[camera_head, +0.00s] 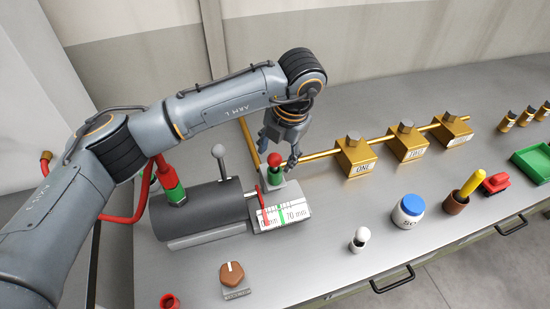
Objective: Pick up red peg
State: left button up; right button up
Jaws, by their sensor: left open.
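A red-topped peg (275,159) with a green lower part stands upright on a small grey base behind the gauge box. My left gripper (279,153) points down right at the peg, with its fingers spread apart. One finger is to the left of the red top and one to the right. I cannot tell whether either finger touches it. My right gripper is not in view.
A dark cylinder unit (200,208) with a grey-knobbed lever and a gauge box (283,212) stand in front. Gold valve blocks (356,157) line a pipe to the right. A white jar (408,211), brown cup (455,202) and green tray (533,163) stand farther right.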

aim_at(274, 157)
pick_arm(q)
jog(key=shift+p+x, duration=0.45)
jog(key=shift+x, duration=0.65)
jog(key=shift+a+f, duration=0.2)
jog(key=shift+f, duration=0.15)
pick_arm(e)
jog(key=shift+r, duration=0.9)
pick_arm(q)
jog(key=shift+d, duration=0.1)
jog(key=shift+c, duration=0.4)
grip_shut()
jog(key=shift+w, duration=0.1)
